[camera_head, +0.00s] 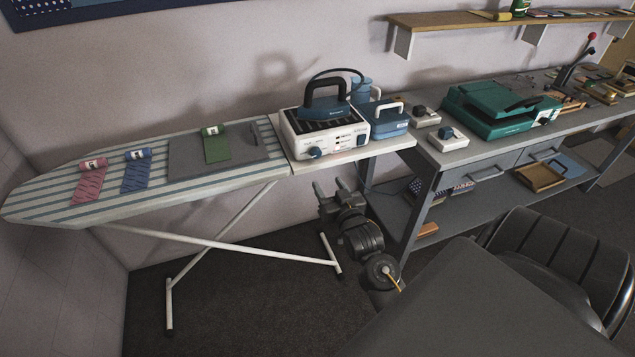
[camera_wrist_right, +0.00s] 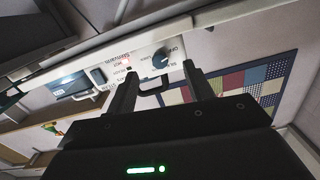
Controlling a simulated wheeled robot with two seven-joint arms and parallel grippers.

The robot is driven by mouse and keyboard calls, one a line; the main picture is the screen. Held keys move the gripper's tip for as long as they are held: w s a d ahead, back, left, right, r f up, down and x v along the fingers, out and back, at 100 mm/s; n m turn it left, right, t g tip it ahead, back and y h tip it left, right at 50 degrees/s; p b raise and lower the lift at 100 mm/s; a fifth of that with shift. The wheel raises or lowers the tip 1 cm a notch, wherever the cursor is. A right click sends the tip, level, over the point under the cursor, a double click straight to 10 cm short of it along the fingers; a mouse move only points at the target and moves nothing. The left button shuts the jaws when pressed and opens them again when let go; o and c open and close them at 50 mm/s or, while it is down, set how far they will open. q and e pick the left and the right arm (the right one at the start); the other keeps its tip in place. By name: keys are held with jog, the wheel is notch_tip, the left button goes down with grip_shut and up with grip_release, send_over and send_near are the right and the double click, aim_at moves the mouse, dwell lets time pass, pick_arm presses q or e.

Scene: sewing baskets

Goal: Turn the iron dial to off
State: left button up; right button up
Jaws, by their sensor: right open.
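The iron station (camera_head: 350,133), white with a dark ribbed top, stands on the white end of the ironing board. A blue iron with a black handle (camera_head: 326,95) rests on it. The dark blue dial (camera_head: 314,153) is on the lower left of its front panel. In the right wrist view the dial (camera_wrist_right: 160,58) shows on the white panel beside printed labels, which are too small to read surely. My right gripper (camera_head: 336,187) is open and empty, below and in front of the station, apart from the dial. The wrist view shows its two fingers (camera_wrist_right: 158,75) spread. My left gripper is out of view.
The striped ironing board (camera_head: 130,199) holds pink, blue and green rolls and a grey mat. Right of the station are a blue box with a white handle (camera_head: 388,124), small white dial boxes and a green machine (camera_head: 500,110). A black chair (camera_head: 560,265) stands at lower right.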

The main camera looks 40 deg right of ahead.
jog(key=s+a+f+n+g+y+p, duration=0.1)
jog(key=a+f, duration=0.3)
jog(key=f, duration=0.8)
jog(key=s+a+f+n+g+y+p, duration=0.1)
jog(key=s+a+f+g+y+p, duration=0.1)
jog(key=f, duration=1)
jog(key=s+a+g, duration=0.1)
jog(key=a+g, duration=0.1)
jog(key=shift+s+n+g+y, duration=0.2)
jog(key=shift+n+g+y, duration=0.1)
jog(key=shift+n, duration=0.1)
jog(key=shift+f, duration=0.15)
jog(key=s+a+f+n+g+y, duration=0.1)
jog(key=s+a+f+g, duration=0.2)
jog(key=s+f, duration=0.55)
jog(key=s+a+f+n+g+y, duration=0.1)
jog(key=s+a+f+g, duration=0.1)
jog(key=s+f, duration=0.7)
jog(key=s+f+n+g, duration=0.1)
jog(key=s+f, duration=0.3)
jog(key=s, duration=0.6)
jog(key=s+f+n+g, duration=0.1)
jog(key=s+f+g, duration=0.3)
jog(key=s, duration=0.7)
jog(key=shift+a+f, duration=0.35)
jog(key=shift+a, duration=0.05)
